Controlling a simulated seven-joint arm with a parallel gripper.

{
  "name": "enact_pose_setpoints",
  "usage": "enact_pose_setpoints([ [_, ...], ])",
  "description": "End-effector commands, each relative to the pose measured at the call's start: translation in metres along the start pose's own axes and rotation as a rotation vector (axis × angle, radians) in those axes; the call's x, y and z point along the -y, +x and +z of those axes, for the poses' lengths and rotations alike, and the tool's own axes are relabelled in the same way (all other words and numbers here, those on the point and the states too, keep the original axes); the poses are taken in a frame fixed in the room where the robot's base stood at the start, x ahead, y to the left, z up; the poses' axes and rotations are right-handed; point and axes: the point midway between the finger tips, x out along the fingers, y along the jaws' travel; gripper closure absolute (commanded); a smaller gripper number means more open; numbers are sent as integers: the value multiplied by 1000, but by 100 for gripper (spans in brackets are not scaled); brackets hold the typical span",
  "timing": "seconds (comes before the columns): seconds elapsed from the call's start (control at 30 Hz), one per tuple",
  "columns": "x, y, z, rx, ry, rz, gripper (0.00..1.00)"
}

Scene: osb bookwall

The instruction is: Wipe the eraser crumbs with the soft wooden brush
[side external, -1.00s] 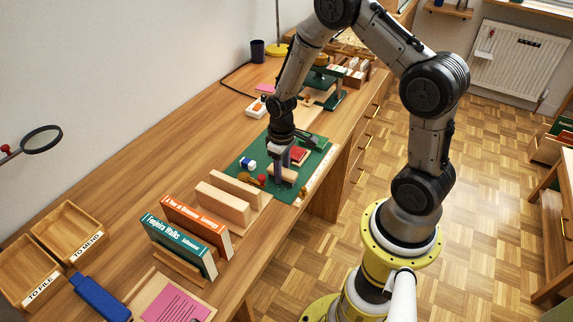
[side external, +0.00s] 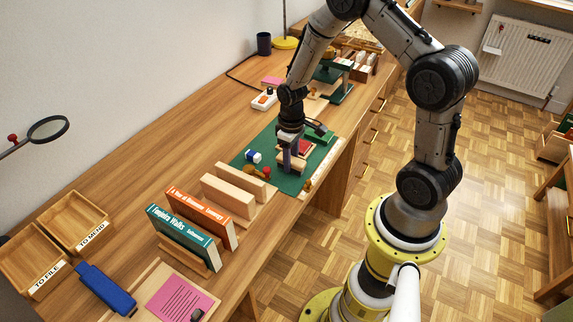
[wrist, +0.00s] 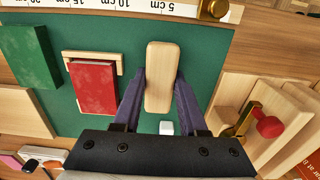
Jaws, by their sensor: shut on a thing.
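My gripper (wrist: 159,88) is shut on the pale wooden brush (wrist: 159,75), with one dark purple finger on each long side. The brush is over the green mat (wrist: 210,52), and its underside and bristles are hidden. In the side view my gripper (side external: 289,160) points down over the mat, and the brush (side external: 292,168) is at its fingertips. I cannot tell whether the brush touches the mat. A blue and white eraser (side external: 253,156) lies on the mat to its left. A small white block (wrist: 166,127) shows near the brush in the wrist view. I cannot make out any crumbs.
A red book (wrist: 94,87) on a wooden holder stands left of the brush in the wrist view, with a green block (wrist: 34,57) beyond it. A ruler (wrist: 130,7) runs along the mat's edge. Wooden bookends (side external: 228,195) and a brass-and-red item (wrist: 268,126) stand nearby.

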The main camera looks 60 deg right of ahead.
Motion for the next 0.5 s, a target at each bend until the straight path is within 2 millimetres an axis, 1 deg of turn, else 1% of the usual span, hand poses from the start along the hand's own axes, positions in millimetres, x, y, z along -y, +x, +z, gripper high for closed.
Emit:
enact_pose_setpoints([
  [0.03,-6,0,0,-1,2,0,100],
  [0.27,-24,0,2,1,2,0,100],
  [0.4,-22,0,15,1,-1,0,100],
  [0.5,-11,0,13,1,-5,0,100],
])
